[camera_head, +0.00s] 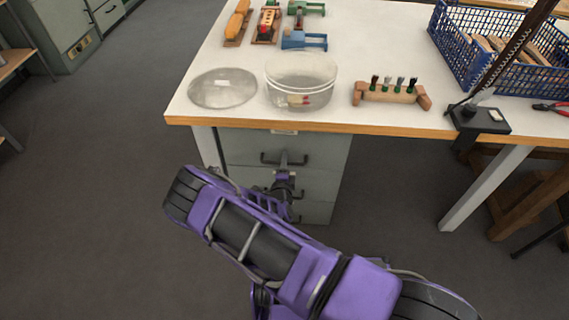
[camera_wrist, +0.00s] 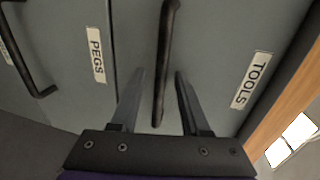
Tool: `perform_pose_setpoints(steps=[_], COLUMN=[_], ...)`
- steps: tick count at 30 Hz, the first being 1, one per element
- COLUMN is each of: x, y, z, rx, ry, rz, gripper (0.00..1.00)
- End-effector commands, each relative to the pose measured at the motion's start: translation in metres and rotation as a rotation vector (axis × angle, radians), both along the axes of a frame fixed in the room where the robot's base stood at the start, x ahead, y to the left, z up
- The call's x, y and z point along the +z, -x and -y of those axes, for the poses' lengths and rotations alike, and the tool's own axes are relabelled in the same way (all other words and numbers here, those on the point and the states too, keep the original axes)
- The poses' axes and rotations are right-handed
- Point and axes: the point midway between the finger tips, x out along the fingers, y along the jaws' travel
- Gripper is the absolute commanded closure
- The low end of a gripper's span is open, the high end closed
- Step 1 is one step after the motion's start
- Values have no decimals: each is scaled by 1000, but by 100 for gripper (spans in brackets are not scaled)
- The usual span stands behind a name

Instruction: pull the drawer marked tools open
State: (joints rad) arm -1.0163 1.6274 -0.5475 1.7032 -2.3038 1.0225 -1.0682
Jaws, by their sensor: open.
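The drawer marked TOOLS (camera_wrist: 215,45) is the top drawer of a grey cabinet under the bench. Its front (camera_head: 240,146) looks flush with the cabinet in the head view, so it appears shut. Its dark bar handle (camera_wrist: 168,35) runs lengthwise between my fingers in the wrist view, with a finger on either side. My gripper (camera_wrist: 159,73) is open, with gaps to the handle. In the head view my gripper (camera_head: 284,163) is at this handle, partly hidden by my arm. The TOOLS label (camera_wrist: 251,80) is readable in the wrist view.
The drawer marked PEGS (camera_wrist: 75,25) lies just below, with its own handle (camera_wrist: 22,65). The bench's wooden edge (camera_head: 390,130) overhangs the cabinet. A clear tub (camera_head: 300,75), a round lid (camera_head: 222,88) and a blue crate (camera_head: 455,65) stand on top. The floor left of the cabinet is clear.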

Motion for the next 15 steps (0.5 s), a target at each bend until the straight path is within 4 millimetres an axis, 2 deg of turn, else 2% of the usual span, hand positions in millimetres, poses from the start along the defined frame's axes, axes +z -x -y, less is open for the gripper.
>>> perform_pose_setpoints(steps=[4, 11, 12, 15], x=[0, 0, 0, 0], y=[0, 0, 0, 0], z=[0, 0, 0, 0], rx=[0, 0, 0, 0], ry=[0, 0, 0, 0], rz=[0, 0, 0, 0], gripper=[56, 97, 100, 100])
